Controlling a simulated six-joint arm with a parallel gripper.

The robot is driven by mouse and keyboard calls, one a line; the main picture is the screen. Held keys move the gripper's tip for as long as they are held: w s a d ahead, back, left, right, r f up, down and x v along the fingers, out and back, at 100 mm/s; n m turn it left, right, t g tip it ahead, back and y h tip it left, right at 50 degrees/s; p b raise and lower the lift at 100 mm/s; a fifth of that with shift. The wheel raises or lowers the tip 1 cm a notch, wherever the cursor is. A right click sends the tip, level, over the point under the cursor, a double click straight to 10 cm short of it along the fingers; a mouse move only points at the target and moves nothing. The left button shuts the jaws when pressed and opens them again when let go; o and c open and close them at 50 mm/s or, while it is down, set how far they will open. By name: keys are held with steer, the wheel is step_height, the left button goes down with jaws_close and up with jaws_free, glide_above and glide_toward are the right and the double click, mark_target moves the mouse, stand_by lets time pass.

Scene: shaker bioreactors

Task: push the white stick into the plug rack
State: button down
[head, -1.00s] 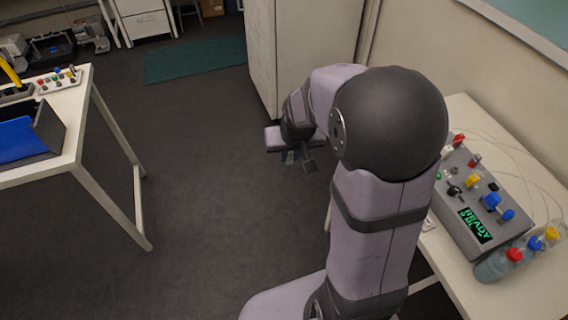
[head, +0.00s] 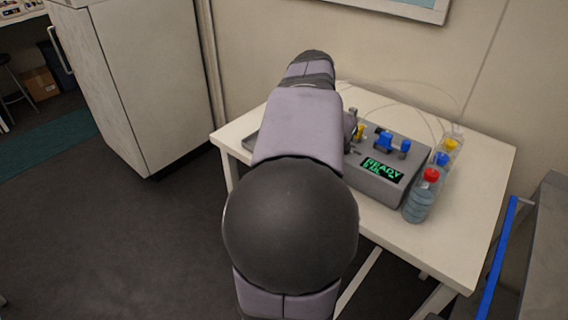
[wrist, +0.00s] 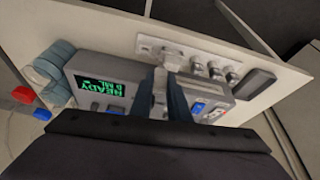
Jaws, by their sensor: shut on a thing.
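My gripper (wrist: 161,92) shows in the wrist view, its two dark blue fingers pointing at the table's equipment. It is shut on a narrow pale piece, which looks like the white stick (wrist: 160,80). The stick is mostly hidden between the fingers. Just beyond the fingertips is the plug rack (wrist: 148,46), a pale plate with a light block at its middle and several round metal plugs (wrist: 214,70) along it. I cannot tell whether the stick touches the rack. In the head view my arm hides the gripper, stick and rack.
The grey device (head: 378,182) with a green READY display stands on the white table (head: 480,205). Bottles with red, blue and yellow caps, including the red-capped bottle (head: 421,197), stand at its right. A tall cabinet (head: 150,80) stands left of the table.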

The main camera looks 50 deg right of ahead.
steer(key=shift+s+d+m+g+b, duration=0.15)
steer(key=shift+s+m, duration=0.1)
steer(key=shift+s, duration=0.3)
steer(key=shift+s+d+m+g+b, duration=0.1)
steer(key=shift+s+d+m+b, duration=0.1)
steer(key=shift+s, duration=0.4)
steer(key=shift+s+d+m+g+b, duration=0.15)
steer(key=shift+s+m, duration=0.1)
steer(key=shift+s, duration=0.3)
steer(key=shift+f, duration=0.3)
steer(key=shift+f+b, duration=1.85)
steer(key=shift+b, duration=0.05)
steer(key=shift+f+b, duration=0.5)
steer(key=shift+f, duration=0.4)
steer(key=c, duration=1.6)
jaws_free()
steer(key=shift+w+r, duration=0.1)
